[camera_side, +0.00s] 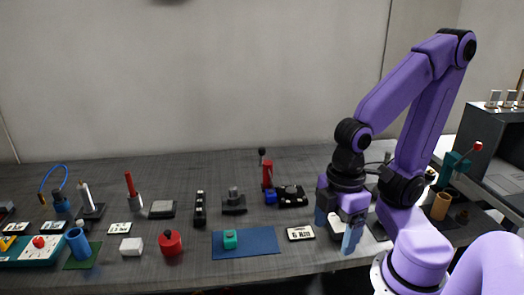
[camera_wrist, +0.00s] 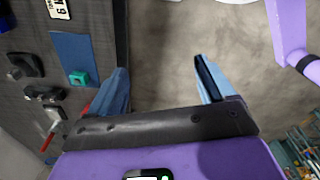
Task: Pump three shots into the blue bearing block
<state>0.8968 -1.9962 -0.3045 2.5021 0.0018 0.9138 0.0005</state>
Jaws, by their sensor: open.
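A small blue block (camera_side: 270,197), which may be the bearing block, sits at the foot of an upright red device (camera_side: 267,174) with a black-knobbed lever. That device looks like a pump, but I cannot make out its outlet. My gripper (camera_side: 336,226) is open and empty, fingers pointing down, to the right of the blue block and nearer the camera. In the wrist view its two blue fingers (camera_wrist: 160,78) are spread wide, with only bare grey floor between them. A red part (camera_wrist: 49,138) shows at lower left there; I cannot tell if it is the same device.
A teal block (camera_side: 230,239) stands on a blue mat (camera_side: 260,242), left of a label plate (camera_side: 300,233). A black fixture (camera_side: 291,196) is close right of the blue block. A red round pot (camera_side: 171,243) and several tools fill the left. A teal lever device (camera_side: 452,168) stands right.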

